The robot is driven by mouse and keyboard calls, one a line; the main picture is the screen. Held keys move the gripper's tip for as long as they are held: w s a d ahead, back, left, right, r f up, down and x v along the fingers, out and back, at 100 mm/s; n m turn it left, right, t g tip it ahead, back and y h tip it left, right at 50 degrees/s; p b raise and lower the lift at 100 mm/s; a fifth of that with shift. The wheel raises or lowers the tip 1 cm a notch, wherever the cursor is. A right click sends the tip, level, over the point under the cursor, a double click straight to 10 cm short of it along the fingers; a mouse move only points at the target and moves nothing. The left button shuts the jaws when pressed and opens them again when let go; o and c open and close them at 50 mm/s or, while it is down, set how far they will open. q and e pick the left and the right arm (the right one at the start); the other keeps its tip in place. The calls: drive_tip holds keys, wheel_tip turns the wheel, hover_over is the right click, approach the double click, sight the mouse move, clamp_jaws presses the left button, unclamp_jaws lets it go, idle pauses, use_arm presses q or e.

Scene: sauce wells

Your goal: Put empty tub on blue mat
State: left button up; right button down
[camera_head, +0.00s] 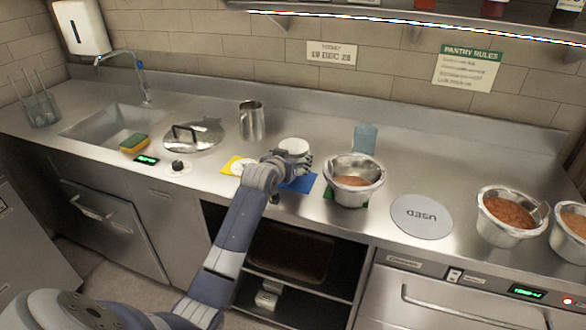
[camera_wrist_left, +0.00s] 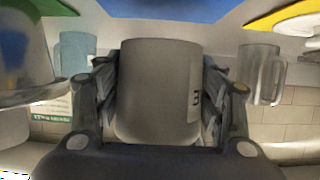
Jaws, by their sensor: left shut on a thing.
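A pale round tub (camera_head: 294,146) is held between the fingers of my left gripper (camera_head: 288,163). In the left wrist view the tub (camera_wrist_left: 158,95) fills the middle, with a finger on each side and a dark mark on its wall. Its inside is not clear to me. The blue mat (camera_head: 301,184) lies on the steel counter, partly hidden by my gripper. The mat (camera_wrist_left: 165,8) also shows at the top edge of the wrist view. I cannot tell how high the tub is above the counter. My right gripper is not in view.
A metal pot of sauce (camera_head: 354,190) stands on a green mat to the right of the blue mat. A yellow mat (camera_head: 231,163) with a pale round item lies to the left. A metal jug (camera_head: 252,121) stands behind. A grey "USED" disc (camera_head: 421,226) lies right.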

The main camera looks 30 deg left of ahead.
use_arm(q)
drive_tip(key=shift+f+p, duration=0.3)
drive_tip(key=shift+f, duration=1.45)
drive_tip(key=shift+f, duration=0.15)
drive_tip(key=o, duration=1.3)
drive_tip(key=shift+s+r, duration=0.1)
drive_tip(key=shift+r, duration=0.1)
drive_tip(key=v, duration=1.2)
drive_tip(key=shift+d+f, duration=0.1)
drive_tip(key=shift+f, duration=0.05)
